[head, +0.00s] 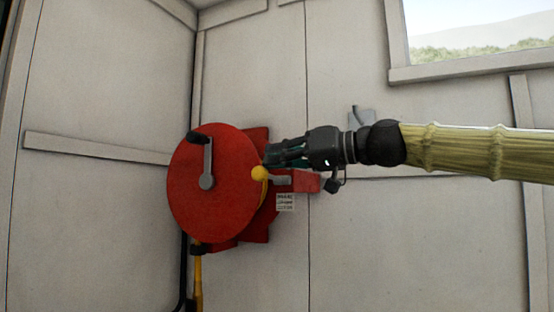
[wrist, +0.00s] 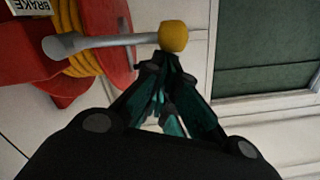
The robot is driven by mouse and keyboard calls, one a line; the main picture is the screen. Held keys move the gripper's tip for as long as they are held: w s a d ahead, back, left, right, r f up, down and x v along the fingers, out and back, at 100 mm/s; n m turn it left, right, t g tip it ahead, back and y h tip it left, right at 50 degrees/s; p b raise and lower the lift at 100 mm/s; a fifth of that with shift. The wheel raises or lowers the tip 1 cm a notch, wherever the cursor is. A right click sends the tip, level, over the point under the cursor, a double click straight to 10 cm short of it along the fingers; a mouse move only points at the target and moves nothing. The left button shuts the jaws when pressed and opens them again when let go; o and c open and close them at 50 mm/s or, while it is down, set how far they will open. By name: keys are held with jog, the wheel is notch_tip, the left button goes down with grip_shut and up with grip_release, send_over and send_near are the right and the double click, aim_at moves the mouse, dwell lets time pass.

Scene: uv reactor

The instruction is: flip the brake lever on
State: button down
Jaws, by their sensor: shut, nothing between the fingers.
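The brake lever is a grey rod with a yellow ball knob (head: 260,173), on the right side of a red reel (head: 215,205) on the wall. In the wrist view the lever's grey rod (wrist: 110,41) runs across to the yellow knob (wrist: 173,36). My gripper (head: 270,157) is shut and empty, with its fingertips just above the knob in the head view. In the wrist view the fingertips (wrist: 165,58) are right beside the knob and partly overlap it. I cannot tell whether they touch it.
A crank handle (head: 207,160) with a black grip stands out from the reel's face. A label (head: 285,202) sits below the lever; the wrist view shows "BRAKE" on it (wrist: 30,6). A yellow hose (head: 198,280) hangs below. The wall right of the reel is mostly bare.

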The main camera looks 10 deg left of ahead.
dwell(0.4)
jog(key=s+d+r+p, duration=0.1)
jog(key=d+r, duration=0.3)
jog(key=d, duration=0.7)
jog(key=shift+s, duration=0.2)
jog(key=shift+f, duration=0.1)
dwell(0.4)
